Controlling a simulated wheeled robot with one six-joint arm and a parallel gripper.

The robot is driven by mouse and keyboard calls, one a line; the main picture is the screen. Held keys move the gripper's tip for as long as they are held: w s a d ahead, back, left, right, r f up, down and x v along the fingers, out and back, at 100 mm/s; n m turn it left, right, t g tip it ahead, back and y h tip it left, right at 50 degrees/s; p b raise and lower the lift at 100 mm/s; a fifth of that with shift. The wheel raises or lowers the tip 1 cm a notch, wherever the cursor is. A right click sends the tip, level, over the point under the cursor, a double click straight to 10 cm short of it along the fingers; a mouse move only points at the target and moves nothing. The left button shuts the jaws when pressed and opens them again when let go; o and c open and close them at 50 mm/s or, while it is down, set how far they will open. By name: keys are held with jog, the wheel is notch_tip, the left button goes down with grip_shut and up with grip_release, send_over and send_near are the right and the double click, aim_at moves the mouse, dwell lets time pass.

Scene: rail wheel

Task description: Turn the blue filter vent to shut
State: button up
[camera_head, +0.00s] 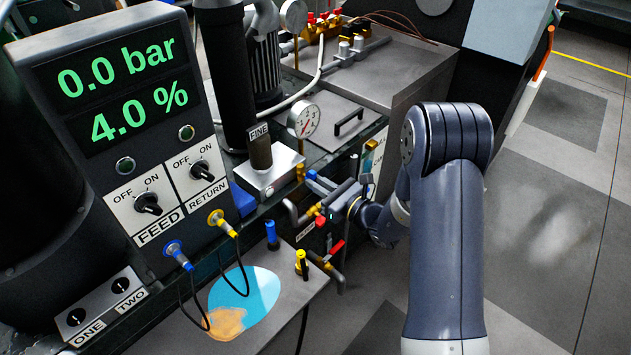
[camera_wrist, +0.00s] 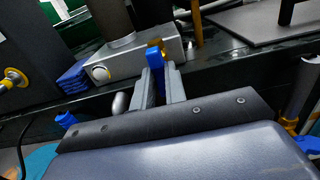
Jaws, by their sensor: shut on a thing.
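The blue filter vent handle (camera_wrist: 153,57) shows between my fingertips in the wrist view, in front of the grey metal filter block (camera_wrist: 118,66). My gripper (camera_wrist: 160,82) is shut on this blue handle, with its lower part hidden between the fingers. In the head view my gripper (camera_head: 327,192) reaches in from the right to the bench edge. A small blue piece (camera_head: 312,176) shows at its tip beside the filter block (camera_head: 270,176). The handle's exact angle cannot be told.
The panel display (camera_head: 120,90) reads 0.0 bar and 4.0 %. A gauge (camera_head: 303,120) stands behind the filter block. Red-handled valves (camera_head: 335,248), a blue capped fitting (camera_head: 272,235) and a yellow one (camera_head: 301,262) are close below my gripper. Floor at right is clear.

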grip_shut()
jog(key=shift+m+p, duration=0.95)
jog(key=shift+m, duration=1.35)
jog(key=shift+m+p, duration=0.95)
jog(key=shift+m, duration=1.35)
